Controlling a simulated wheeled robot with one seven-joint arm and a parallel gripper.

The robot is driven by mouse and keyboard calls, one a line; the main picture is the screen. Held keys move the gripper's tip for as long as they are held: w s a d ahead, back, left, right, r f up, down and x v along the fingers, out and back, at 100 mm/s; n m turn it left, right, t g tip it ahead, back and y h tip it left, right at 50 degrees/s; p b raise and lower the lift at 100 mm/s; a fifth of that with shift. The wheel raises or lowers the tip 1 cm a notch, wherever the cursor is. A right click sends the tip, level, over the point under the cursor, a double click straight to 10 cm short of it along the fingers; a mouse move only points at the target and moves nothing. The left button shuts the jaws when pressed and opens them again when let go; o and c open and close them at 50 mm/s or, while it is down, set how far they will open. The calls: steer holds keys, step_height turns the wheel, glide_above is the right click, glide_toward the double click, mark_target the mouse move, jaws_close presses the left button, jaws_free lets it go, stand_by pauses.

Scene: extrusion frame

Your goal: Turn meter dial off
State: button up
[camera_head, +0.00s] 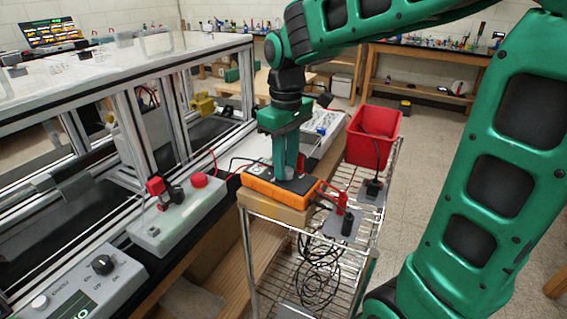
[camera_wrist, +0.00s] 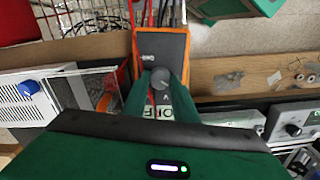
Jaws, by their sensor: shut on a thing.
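The orange-edged meter (camera_head: 263,190) lies face up on a cardboard box on the wire cart, in front of my arm in the head view. In the wrist view its dark face (camera_wrist: 172,45) shows a grey round dial (camera_wrist: 160,77) and part of a printed "OFF" label. My gripper (camera_head: 288,172) points straight down onto the meter. In the wrist view the green fingers (camera_wrist: 158,92) are shut on the dial from both sides. The dial's pointer direction is too small to tell.
A red bin (camera_head: 374,137) stands on the wire cart (camera_head: 295,240) behind the meter, with cables and probes beside it. A control box with a red button (camera_head: 199,181) and a grey box with a black knob (camera_head: 103,264) sit on the bench at left.

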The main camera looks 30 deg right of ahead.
stand_by(0.4)
steer(key=o, duration=1.1)
step_height(320, 180, up, 11)
steer(key=shift+w+f, duration=0.1)
steer(key=s+d+f+m, duration=0.3)
steer(key=s+d+f, duration=0.1)
steer(key=s, duration=0.3)
steer(key=s+d+f+m, duration=0.4)
steer(key=s+d+f, duration=0.1)
steer(key=s+f, duration=0.2)
steer(key=s+d+f+m, duration=0.4)
steer(key=s+d+f, duration=0.1)
steer(key=s, duration=0.2)
steer(key=shift+s+d+f, duration=0.15)
steer(key=shift+s+d, duration=0.1)
steer(key=shift+s, duration=0.15)
